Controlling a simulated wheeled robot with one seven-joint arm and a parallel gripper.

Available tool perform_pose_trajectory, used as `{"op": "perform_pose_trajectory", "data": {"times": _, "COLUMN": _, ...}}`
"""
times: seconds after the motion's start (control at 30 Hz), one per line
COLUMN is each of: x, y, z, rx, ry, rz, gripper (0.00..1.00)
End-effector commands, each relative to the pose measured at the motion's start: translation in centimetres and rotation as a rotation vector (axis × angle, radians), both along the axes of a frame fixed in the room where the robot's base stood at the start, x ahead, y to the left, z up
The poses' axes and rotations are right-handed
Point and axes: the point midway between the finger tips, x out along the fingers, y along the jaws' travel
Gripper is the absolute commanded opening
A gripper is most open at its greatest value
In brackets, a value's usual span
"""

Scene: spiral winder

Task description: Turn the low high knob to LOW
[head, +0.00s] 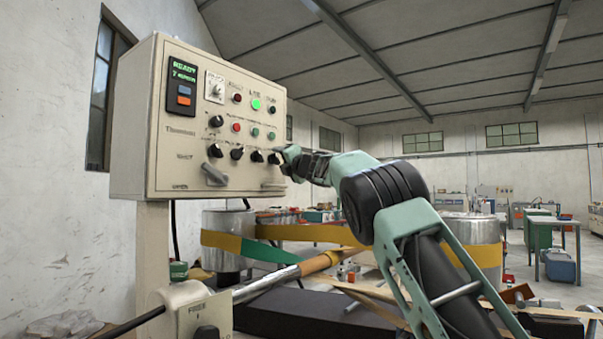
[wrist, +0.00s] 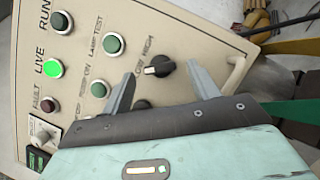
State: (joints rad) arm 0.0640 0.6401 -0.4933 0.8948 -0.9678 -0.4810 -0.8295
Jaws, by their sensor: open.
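The low high knob (wrist: 160,66) is a black rotary knob on the cream control panel (wrist: 200,35). A white mark shows on the knob's left end in that view. My gripper (wrist: 162,84) is open, with one finger on each side of the knob and apart from it. In the head view my gripper (head: 286,156) is at the panel's right edge, by the right end of the lower knob row, partly covering that area.
A lit green LIVE lamp (head: 256,104) and other buttons sit higher on the panel. A shaft (head: 270,283) and metal drum (head: 228,225) are below.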

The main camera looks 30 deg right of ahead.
Motion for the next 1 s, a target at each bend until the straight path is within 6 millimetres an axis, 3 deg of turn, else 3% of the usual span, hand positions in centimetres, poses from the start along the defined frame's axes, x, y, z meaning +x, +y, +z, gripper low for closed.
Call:
{"op": "perform_pose_trajectory", "data": {"times": 0.03, "x": -1.0, "y": 0.0, "z": -0.8, "rx": 0.004, "ry": -0.003, "rz": 0.000, "gripper": 0.60}}
{"op": "perform_pose_trajectory", "data": {"times": 0.6, "x": -12.2, "y": -0.2, "z": -3.2, "rx": 0.003, "ry": -0.001, "rz": 0.001, "gripper": 0.60}}
{"op": "perform_pose_trajectory", "data": {"times": 0.8, "x": -14.2, "y": -0.3, "z": -3.5, "rx": 0.001, "ry": 0.001, "rz": 0.001, "gripper": 0.60}}
{"op": "perform_pose_trajectory", "data": {"times": 1.0, "x": -14.7, "y": -0.3, "z": -3.5, "rx": 0.000, "ry": 0.001, "rz": 0.001, "gripper": 0.60}}
